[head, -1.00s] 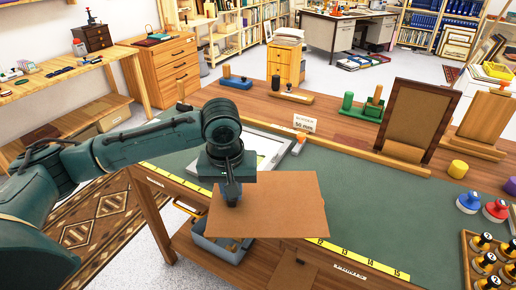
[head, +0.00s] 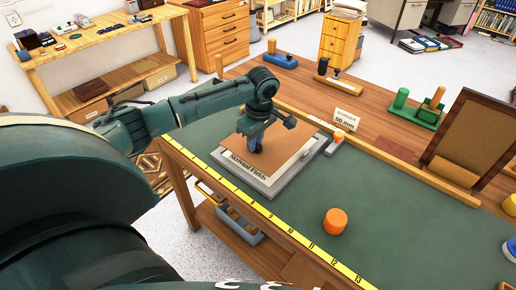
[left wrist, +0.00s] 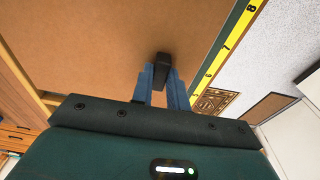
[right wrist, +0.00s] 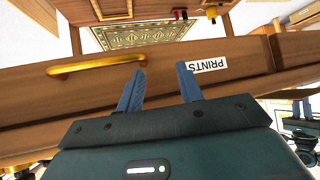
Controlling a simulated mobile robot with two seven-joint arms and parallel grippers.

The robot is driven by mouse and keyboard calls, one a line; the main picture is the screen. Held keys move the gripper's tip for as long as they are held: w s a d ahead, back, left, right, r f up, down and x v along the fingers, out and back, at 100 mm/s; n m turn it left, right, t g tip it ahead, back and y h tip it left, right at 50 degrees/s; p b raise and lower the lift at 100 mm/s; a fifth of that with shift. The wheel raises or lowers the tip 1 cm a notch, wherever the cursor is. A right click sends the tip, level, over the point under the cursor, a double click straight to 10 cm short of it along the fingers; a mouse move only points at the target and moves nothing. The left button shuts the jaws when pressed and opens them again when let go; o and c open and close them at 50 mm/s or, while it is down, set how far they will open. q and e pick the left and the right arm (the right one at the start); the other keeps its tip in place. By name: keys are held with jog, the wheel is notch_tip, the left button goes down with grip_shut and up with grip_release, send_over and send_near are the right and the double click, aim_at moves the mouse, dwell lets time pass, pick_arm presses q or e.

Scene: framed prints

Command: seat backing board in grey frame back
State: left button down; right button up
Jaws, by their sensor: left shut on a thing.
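The brown backing board (head: 285,142) is over the grey frame (head: 270,189), which lies face down on the green mat. A strip of lettered paper shows along the near side, between board and frame rim. Whether the board is inside the rim or just above it, I cannot tell. My left gripper (head: 253,147) points down and is shut on the board's small dark grip (left wrist: 162,70); the board (left wrist: 90,45) fills much of the left wrist view. My right gripper (right wrist: 160,85) is open and empty in front of a wooden drawer front, out of the head view.
An orange cylinder (head: 335,221) stands on the mat right of the frame. A yellow ruler (head: 290,242) runs along the near table edge. A small card (head: 346,120) and a wooden rail (head: 400,165) are behind. The drawer has a brass handle (right wrist: 95,64).

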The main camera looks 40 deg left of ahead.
aim_at(256, 152)
pick_arm(q)
jog(key=shift+w+f, duration=0.1)
jog(key=shift+f, duration=1.9)
jog(key=shift+f, duration=0.1)
jog(key=c, duration=1.4)
grip_release()
jog(key=shift+f, duration=0.1)
jog(key=shift+o, duration=0.2)
jog(key=r, duration=0.4)
jog(key=d+r, duration=0.1)
jog(key=r, duration=0.7)
jog(key=shift+d+r, duration=0.2)
jog(key=shift+d, duration=0.1)
jog(key=shift+s+f, duration=0.1)
jog(key=shift+s, duration=0.1)
